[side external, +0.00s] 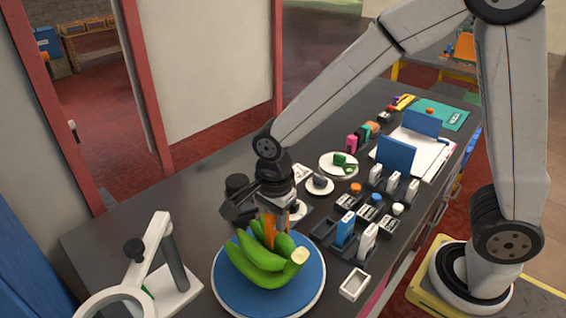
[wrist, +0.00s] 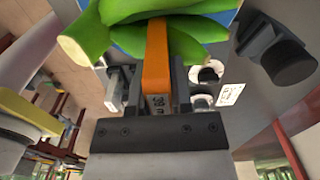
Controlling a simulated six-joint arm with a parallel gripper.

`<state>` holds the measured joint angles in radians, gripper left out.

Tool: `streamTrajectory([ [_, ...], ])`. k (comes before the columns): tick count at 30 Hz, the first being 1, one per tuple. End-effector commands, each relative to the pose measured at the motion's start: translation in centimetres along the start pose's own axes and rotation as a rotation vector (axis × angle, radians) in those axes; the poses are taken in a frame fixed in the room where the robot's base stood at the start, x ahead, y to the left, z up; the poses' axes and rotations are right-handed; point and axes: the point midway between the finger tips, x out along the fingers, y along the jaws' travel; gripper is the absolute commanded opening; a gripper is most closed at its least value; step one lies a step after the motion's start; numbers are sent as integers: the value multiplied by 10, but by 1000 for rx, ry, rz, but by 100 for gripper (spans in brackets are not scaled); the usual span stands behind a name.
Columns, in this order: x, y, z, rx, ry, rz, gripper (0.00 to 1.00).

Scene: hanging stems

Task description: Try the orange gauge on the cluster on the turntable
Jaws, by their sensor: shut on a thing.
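The cluster is a bunch of green, banana-like fruit (side external: 257,262) on the blue turntable (side external: 230,292). In the wrist view the green cluster (wrist: 120,12) fills the top edge. My gripper (side external: 277,212) is above the cluster, pointing down. It is shut on the orange gauge (side external: 269,230). In the wrist view the gauge (wrist: 156,60) stands between the two dark fingers, with a printed label near its base. The gauge's far end is at the fruit; I cannot tell whether it touches. Its tip is partly hidden among the fruit.
A white magnifier stand (side external: 170,270) is left of the turntable. Blue and white upright gauges (side external: 367,242) stand in dark holders to its right. White plates (side external: 339,164) and blue boards (side external: 397,154) are farther back.

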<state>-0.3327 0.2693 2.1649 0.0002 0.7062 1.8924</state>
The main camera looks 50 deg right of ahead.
Motion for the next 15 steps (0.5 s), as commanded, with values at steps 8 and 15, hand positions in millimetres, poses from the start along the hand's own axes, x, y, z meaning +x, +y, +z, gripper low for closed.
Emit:
streamTrajectory([
  [8, 1, 0, 0, 0, 1, 2, 0],
  [15, -5, 0, 0, 0, 0, 0, 0],
])
